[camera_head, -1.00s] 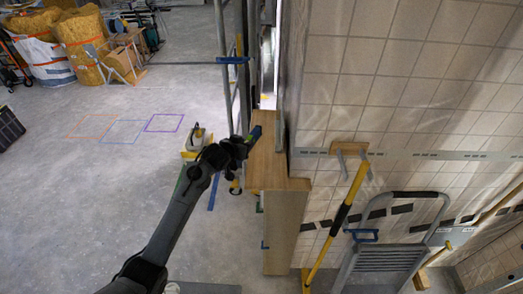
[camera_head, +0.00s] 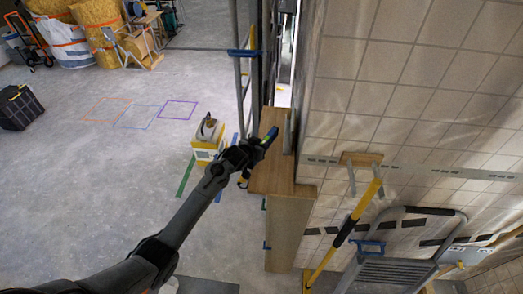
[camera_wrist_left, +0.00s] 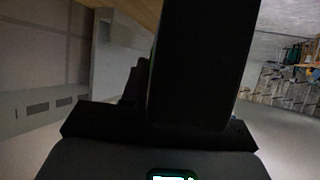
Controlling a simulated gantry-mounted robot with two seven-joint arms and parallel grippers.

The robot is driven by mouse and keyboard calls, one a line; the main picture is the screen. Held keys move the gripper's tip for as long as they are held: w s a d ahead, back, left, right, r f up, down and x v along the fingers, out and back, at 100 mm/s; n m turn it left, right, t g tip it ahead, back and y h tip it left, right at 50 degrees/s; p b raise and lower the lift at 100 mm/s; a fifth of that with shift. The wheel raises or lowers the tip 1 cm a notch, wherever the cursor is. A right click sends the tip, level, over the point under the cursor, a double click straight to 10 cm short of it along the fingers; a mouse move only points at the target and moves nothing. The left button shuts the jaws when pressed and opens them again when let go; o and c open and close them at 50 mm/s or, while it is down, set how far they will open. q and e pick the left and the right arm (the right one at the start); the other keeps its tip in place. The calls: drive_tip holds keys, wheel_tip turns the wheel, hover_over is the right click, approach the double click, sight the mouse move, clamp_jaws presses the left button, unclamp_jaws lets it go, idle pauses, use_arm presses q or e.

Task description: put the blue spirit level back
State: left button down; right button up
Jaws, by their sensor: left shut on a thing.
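The blue spirit level (camera_head: 270,134) shows as a short blue piece with a bright green spot, in the head view, over the left part of the wooden ledge (camera_head: 285,180). My left gripper (camera_head: 260,144) is shut on it. I cannot tell whether the level touches the wood. In the left wrist view a large dark block (camera_wrist_left: 203,60), probably the level, fills the middle and hides what lies behind it. My right gripper is in neither view.
A tiled wall (camera_head: 400,90) rises right of the ledge, with a wooden bracket (camera_head: 361,159), a yellow-handled pole (camera_head: 345,230) and a step ladder (camera_head: 395,270). A white and yellow container (camera_head: 207,140) stands on the floor left of the gripper. Open floor lies further left.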

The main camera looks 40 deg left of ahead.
use_arm(q)
wheel_tip(320, 180, down, 3)
drive_tip(key=shift+r, duration=0.1)
drive_tip(key=shift+f, duration=0.2)
drive_tip(key=shift+f, duration=0.1)
drive_tip(key=c, duration=0.8)
unclamp_jaws()
drive_tip(key=shift+c, duration=0.2)
